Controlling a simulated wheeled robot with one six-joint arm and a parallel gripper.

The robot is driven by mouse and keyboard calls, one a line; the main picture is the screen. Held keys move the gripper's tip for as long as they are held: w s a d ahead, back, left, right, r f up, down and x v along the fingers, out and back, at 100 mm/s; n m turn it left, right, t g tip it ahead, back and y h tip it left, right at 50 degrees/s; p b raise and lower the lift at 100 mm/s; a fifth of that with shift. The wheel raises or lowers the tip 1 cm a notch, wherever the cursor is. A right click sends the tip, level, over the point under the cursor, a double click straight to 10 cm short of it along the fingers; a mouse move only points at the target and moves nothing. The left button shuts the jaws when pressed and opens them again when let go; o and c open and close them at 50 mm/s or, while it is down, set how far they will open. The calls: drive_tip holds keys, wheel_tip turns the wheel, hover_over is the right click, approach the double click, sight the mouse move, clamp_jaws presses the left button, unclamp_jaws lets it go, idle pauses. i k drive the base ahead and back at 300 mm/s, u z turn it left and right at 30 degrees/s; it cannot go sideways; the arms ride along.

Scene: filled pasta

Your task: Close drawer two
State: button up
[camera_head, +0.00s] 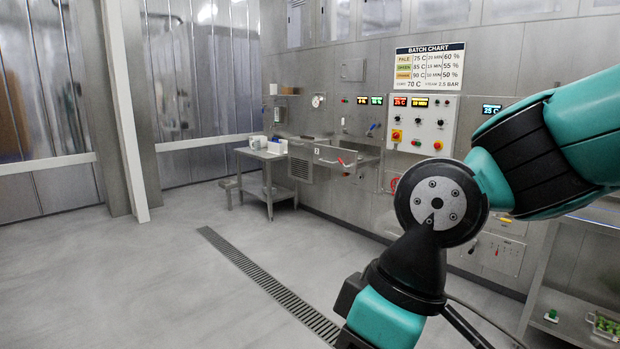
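My teal and black arm crosses the right side of the view, close to the camera and well in front of the wall. My gripper is out of view, beyond the lower edge.
A steel side table (264,155) with white items stands left of the box. A control panel (421,123) is on the wall. A floor drain (262,281) crosses the open grey floor. A low shelf (565,322) with green items is at the lower right.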

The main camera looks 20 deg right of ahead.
sight(327, 156)
drive_tip(key=z, duration=0.35)
drive_tip(key=i, duration=1.55)
drive_tip(key=z, duration=0.65)
drive_tip(key=i, duration=2.9)
drive_tip(key=u, duration=0.25)
